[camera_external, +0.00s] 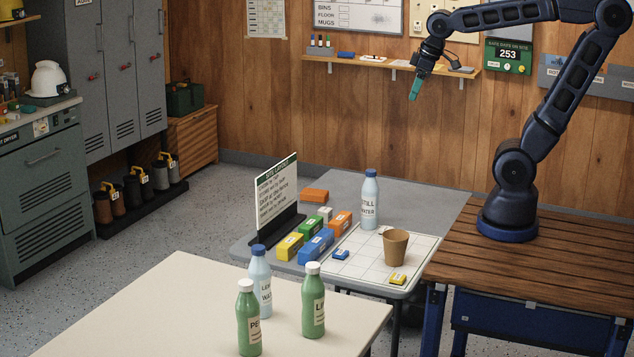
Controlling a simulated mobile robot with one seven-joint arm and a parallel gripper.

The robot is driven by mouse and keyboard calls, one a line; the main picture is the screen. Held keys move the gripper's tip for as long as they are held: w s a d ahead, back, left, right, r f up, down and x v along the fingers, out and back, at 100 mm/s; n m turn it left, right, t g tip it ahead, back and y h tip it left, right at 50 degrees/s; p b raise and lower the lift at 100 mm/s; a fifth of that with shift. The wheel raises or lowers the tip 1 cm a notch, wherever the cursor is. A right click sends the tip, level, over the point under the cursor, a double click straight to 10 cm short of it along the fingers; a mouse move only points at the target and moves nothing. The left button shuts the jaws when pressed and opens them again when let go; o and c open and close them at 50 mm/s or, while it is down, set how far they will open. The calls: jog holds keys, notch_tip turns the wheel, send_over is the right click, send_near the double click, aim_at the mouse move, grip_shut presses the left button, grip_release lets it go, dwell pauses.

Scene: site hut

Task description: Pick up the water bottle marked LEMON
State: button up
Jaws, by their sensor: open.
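A pale blue bottle (260,282) with a dark blue cap stands upright on the cream table (180,290) in the foreground. Its label is partly hidden by a green bottle in front; the visible letters seem to start "LE" above "WA". The green bottle in front (248,322) has a white cap and a label starting "PE". Another green white-capped bottle (313,305) stands to the right, its label seeming to start "LI". A pale blue bottle marked STILL WATER (370,205) stands on the grey table. My gripper (415,90) is open and empty, high near the back wall, far from the bottles.
The grey table (420,190) also holds a brown cup (395,247), several coloured blocks (316,246), a white grid mat (350,240) and an upright sign (277,198). A wall shelf (390,62) is near my gripper. The cream table's left part is clear.

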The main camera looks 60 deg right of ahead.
jog(key=w+a+n+g, duration=0.1)
jog(key=w+a+n, duration=0.4)
jog(key=w+a, duration=0.65)
jog(key=n+g, duration=0.3)
jog(key=n, duration=0.8)
send_over(258, 247)
jog(key=f, duration=2.2)
jog(key=shift+d+f, duration=0.2)
jog(key=shift+s+a+f, duration=0.15)
jog(key=shift+a+f, duration=0.05)
jog(key=shift+f, duration=0.25)
notch_tip(258, 247, down, 10)
jog(key=shift+f, duration=0.1)
grip_shut()
